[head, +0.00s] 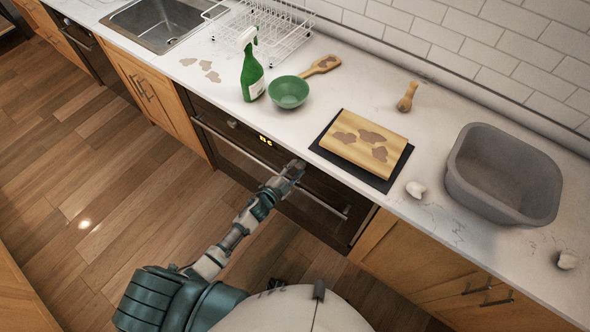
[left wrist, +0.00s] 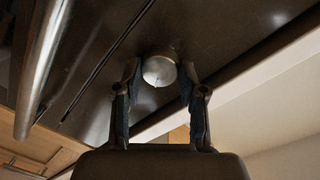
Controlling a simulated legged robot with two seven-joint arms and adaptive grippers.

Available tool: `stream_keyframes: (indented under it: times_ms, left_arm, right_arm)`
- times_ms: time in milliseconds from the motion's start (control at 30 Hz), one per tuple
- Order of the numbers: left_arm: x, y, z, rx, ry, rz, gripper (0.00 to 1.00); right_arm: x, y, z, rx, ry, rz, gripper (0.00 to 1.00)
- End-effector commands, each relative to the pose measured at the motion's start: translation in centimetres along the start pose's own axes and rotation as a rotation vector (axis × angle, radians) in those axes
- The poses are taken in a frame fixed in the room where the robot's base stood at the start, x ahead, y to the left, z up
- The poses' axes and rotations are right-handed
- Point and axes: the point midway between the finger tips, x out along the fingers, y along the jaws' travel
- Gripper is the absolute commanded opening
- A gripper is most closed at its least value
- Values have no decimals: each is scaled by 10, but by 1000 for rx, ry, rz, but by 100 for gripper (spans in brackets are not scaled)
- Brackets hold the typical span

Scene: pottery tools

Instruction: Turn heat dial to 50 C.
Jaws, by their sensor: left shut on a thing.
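The oven (head: 275,185) is built in under the counter, with a dark front panel. A small lit yellow display (head: 265,140) is on the panel; its digits are too small to read surely. My left gripper (head: 296,167) is at the panel, right of the display, and covers the dial there in the head view. In the left wrist view the round silver dial (left wrist: 159,70) sits between the two fingertips of my left gripper (left wrist: 159,82), which is shut on it. The dial's marking cannot be read. My right gripper is not in view.
A second knob (head: 233,124) is left of the display. The oven handle (head: 250,160) runs below the panel and shows at left in the wrist view (left wrist: 42,65). On the counter above are a dark mat (head: 330,151) with a stained board (head: 350,128), a green bowl (head: 288,93) and a grey tub (head: 505,205).

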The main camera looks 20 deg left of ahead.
Motion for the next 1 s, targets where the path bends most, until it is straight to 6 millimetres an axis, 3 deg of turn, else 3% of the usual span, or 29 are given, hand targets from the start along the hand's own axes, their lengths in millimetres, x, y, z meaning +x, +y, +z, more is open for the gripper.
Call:
stream_keyframes:
  times_ms: [167,200,300,667,767,1000]
  left_arm:
    - [0,1,0,-1,1,1,6]
    - [0,1,0,-1,1,1,46]
    - [0,1,0,-1,1,1,66]
    - [-5,1,0,-1,0,1,66]
    - [-19,1,1,-2,-1,2,66]
    - [-73,2,1,-2,-1,4,66]
  right_arm:
    - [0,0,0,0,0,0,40]
    - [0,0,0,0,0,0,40]
    - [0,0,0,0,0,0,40]
    - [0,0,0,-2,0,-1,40]
    - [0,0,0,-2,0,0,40]
    - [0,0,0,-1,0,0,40]
